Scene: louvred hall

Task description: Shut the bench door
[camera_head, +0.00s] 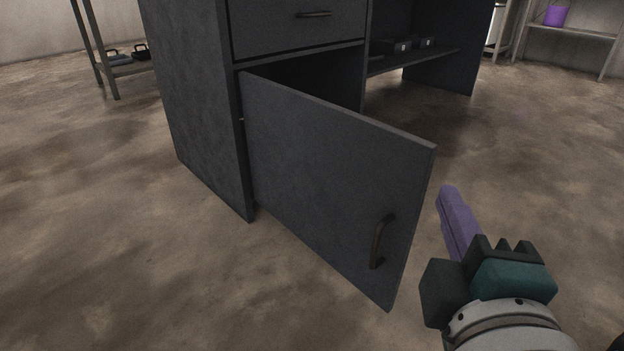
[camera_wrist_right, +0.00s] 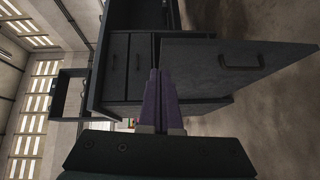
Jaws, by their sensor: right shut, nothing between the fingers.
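The bench door (camera_head: 320,175) is a dark grey panel with a bar handle (camera_head: 382,240) near its free edge. It is hinged at its left edge and stands wide open, swung out from the bench (camera_head: 195,90). In the right wrist view the door (camera_wrist_right: 205,70) is on the right, with its handle (camera_wrist_right: 240,61). My right gripper (camera_head: 447,192) is shut and empty, just right of the door's free edge, with a visible gap in the head view. Its purple fingers (camera_wrist_right: 158,90) show together in the wrist view. My left gripper is not in view.
A closed drawer (camera_head: 298,25) is above the door opening. To its right, an open bay has a shelf (camera_head: 415,61) with small dark boxes. A rack (camera_head: 95,50) stands back left and another shelf (camera_head: 570,31) back right. The floor around the door is clear.

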